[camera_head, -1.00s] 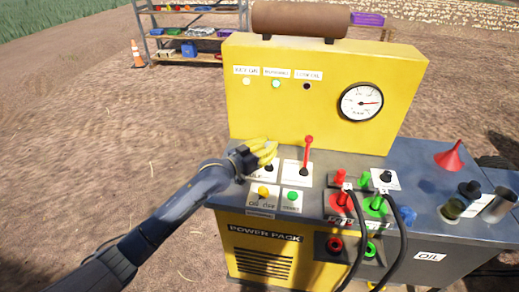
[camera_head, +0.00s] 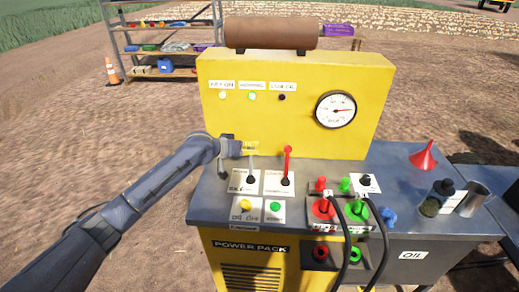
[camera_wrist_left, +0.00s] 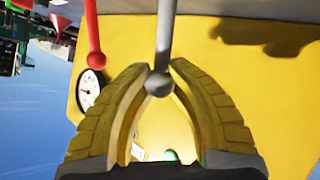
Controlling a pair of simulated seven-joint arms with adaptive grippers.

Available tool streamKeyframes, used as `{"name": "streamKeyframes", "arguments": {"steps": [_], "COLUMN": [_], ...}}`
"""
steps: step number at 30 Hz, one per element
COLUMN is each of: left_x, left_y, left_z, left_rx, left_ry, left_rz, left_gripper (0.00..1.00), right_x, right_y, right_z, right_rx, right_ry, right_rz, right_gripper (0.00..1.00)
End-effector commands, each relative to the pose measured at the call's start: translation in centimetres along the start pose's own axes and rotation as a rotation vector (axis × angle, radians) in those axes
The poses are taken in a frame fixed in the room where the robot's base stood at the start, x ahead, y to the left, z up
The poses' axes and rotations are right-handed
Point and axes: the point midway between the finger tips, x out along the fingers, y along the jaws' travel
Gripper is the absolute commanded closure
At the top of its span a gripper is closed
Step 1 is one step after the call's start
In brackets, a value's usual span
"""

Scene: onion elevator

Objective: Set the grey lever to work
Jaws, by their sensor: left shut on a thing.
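The grey lever (camera_head: 251,168) stands upright from its white plate on the power pack's top, left of the red lever (camera_head: 287,166). My left gripper (camera_head: 250,148) is at the top of the grey lever. In the left wrist view the yellow fingers (camera_wrist_left: 158,72) close around the grey lever (camera_wrist_left: 163,42) just by its round knob. The red lever also shows in the left wrist view (camera_wrist_left: 94,35), apart from the fingers. My right gripper is not in view.
The yellow panel (camera_head: 290,115) with lamps and a gauge (camera_head: 335,109) rises right behind the levers. A yellow switch (camera_head: 245,205) and a green button (camera_head: 275,206) sit in front. Hose couplings and black hoses (camera_head: 345,235) stand to the right, with a red funnel (camera_head: 424,157) beyond.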

Motion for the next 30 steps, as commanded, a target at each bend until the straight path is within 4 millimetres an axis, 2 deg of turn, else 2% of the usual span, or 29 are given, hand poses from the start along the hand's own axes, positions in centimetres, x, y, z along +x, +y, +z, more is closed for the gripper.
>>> {"name": "streamKeyframes", "arguments": {"steps": [11, 12, 20, 30], "left_x": [-0.06, -0.06, -0.07, -0.45], "left_y": [-0.32, -0.33, -0.24, -0.22], "left_z": [0.08, 0.08, 0.03, -0.01], "left_rx": [-0.008, -0.008, -0.007, -0.006], "left_ry": [-0.004, -0.004, -0.003, -0.002], "left_rz": [-0.004, -0.004, -0.003, -0.002], "left_gripper": [1.0, 0.79, 0.49, 0.49], "right_x": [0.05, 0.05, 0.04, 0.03], "right_y": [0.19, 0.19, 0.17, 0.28], "right_z": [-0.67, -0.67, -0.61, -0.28], "right_rx": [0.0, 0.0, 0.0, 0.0], "right_ry": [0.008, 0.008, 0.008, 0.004], "right_rz": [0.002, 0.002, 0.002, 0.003], "right_gripper": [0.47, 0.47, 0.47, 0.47]}}
